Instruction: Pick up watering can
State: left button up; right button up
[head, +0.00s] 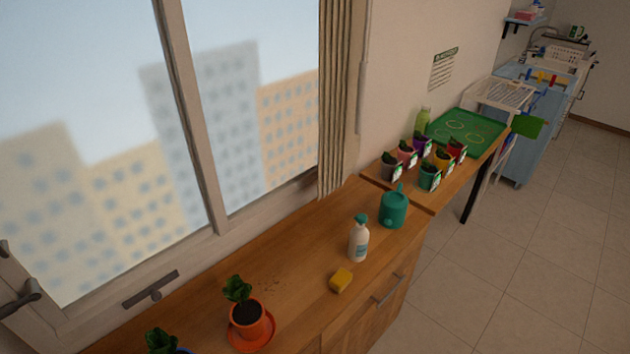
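A teal watering can (394,210) stands upright on the wooden counter (300,262), near the counter's far right end. Its top reaches up toward the row of small potted plants behind it. Neither my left gripper nor my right gripper is in the head view, so nothing shows at the can.
A white spray bottle (358,243) with a teal top and a yellow sponge (341,281) are nearer on the counter. A plant in an orange pot (248,322) is at the front. Several small pots and a green tray (468,132) are beyond. Floor (500,270) on the right is clear.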

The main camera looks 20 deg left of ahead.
aim_at(394, 205)
jog(key=u, duration=2.5)
jog(key=z, duration=2.45)
jog(key=i+l+u, duration=0.15)
jog(key=u, duration=0.3)
jog(key=l+u, duration=0.45)
jog(key=i+l+u, duration=0.2)
jog(key=l, duration=0.3)
jog(key=l+u, duration=0.15)
jog(key=l, duration=0.35)
